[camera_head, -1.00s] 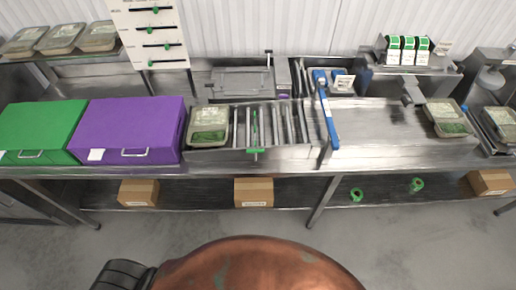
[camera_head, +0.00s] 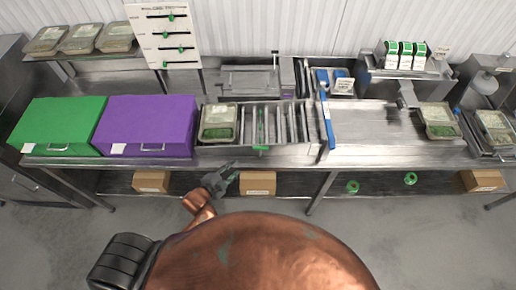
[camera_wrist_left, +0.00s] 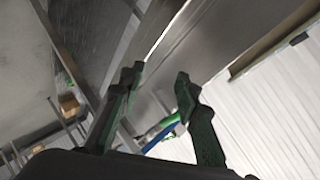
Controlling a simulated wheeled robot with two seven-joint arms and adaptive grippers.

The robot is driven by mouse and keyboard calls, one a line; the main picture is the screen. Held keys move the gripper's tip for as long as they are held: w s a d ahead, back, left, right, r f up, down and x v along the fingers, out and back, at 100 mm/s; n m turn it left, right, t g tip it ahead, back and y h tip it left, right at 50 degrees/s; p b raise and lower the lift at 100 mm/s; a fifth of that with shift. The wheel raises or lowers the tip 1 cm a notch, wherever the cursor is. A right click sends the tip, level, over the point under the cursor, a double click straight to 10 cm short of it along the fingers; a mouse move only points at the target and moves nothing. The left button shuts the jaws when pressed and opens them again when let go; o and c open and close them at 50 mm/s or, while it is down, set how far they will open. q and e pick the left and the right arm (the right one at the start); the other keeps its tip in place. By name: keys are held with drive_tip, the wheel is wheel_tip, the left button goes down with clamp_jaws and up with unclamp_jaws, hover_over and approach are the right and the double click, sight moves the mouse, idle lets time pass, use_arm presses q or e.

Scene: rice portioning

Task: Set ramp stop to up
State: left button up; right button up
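The ramp stop seems to be the slim green bar with a green front tab (camera_head: 261,146) on the roller ramp (camera_head: 283,125) at the middle of the bench. I cannot tell for sure whether it is up or down. A lidded tray (camera_head: 218,122) with green contents sits at the ramp's left end. My left gripper (camera_head: 233,172) is below the bench's front edge, left of and lower than the green tab, apart from it. In the left wrist view its dark green fingers (camera_wrist_left: 158,78) are spread with nothing between them. My right gripper is not in view.
A purple box (camera_head: 150,125) and a green box (camera_head: 60,125) stand left of the ramp. A blue bar (camera_head: 327,120) stands right of it. More trays (camera_head: 438,120) are at the right. A cardboard box (camera_head: 258,183) sits on the lower shelf behind my gripper.

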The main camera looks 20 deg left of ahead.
sight(259, 149)
use_arm(q)
drive_tip(key=w+d+r+m+h, duration=0.1)
drive_tip(key=w+d+r+m, duration=0.1)
drive_tip(key=w, duration=0.1)
drive_tip(key=w+d+r+m+t+h+p, duration=0.1)
drive_tip(key=w+d+m+h, duration=0.1)
drive_tip(key=d+m, duration=0.1)
drive_tip(key=w+d+r+m+t+h+p, duration=0.1)
drive_tip(key=w+d+r+m+h, duration=0.1)
drive_tip(key=w+d+m, duration=0.1)
drive_tip(key=shift+w+r, duration=0.35)
drive_tip(key=shift+w+d+f+p, duration=0.15)
drive_tip(key=shift+w+d+p, duration=0.2)
drive_tip(key=shift+w, duration=0.1)
drive_tip(key=shift+c, duration=0.5)
clamp_jaws()
